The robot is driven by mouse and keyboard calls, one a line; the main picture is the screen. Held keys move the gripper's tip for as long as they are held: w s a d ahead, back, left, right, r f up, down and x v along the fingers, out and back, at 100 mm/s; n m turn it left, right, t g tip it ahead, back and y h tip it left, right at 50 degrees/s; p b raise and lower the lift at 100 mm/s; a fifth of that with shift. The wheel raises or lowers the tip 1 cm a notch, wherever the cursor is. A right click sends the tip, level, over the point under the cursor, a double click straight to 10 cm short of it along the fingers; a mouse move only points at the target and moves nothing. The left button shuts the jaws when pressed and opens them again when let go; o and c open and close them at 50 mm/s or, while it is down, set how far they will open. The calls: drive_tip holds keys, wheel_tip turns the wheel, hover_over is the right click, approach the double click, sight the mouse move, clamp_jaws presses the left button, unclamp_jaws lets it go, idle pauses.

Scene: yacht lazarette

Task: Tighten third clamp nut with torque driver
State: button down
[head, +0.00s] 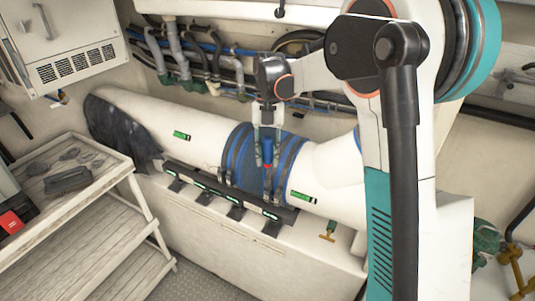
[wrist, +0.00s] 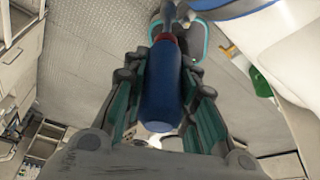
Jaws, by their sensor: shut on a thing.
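My gripper (head: 267,140) is shut on the blue torque driver (head: 266,153), which has a red collar and points downward in the head view. In the wrist view the driver's blue handle (wrist: 162,90) lies between the green-padded fingers of my gripper (wrist: 162,100). Its metal shaft extends past the red collar. The driver is in front of a blue sleeve (head: 240,160) on the large white pipe, banded by several clamps (head: 285,165). The clamp nuts are too small to make out. I cannot tell whether the driver tip touches a nut.
A rail with green marks (head: 228,198) runs along the ledge below the pipe. A tiered cart (head: 95,205) with a dark tool (head: 68,180) and a red box (head: 10,222) stands at left. Hoses (head: 200,65) line the wall behind.

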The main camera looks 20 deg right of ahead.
drive_tip(key=shift+f, duration=0.2)
drive_tip(key=m+y, duration=0.1)
drive_tip(key=m, duration=0.2)
drive_tip(key=shift+m+t, duration=0.3)
drive_tip(key=shift+m, duration=0.2)
drive_tip(key=m, duration=0.2)
drive_tip(key=shift+m+t+y, duration=0.3)
drive_tip(key=shift+y, duration=0.1)
drive_tip(key=shift+m, duration=0.7)
drive_tip(key=shift+t, duration=0.3)
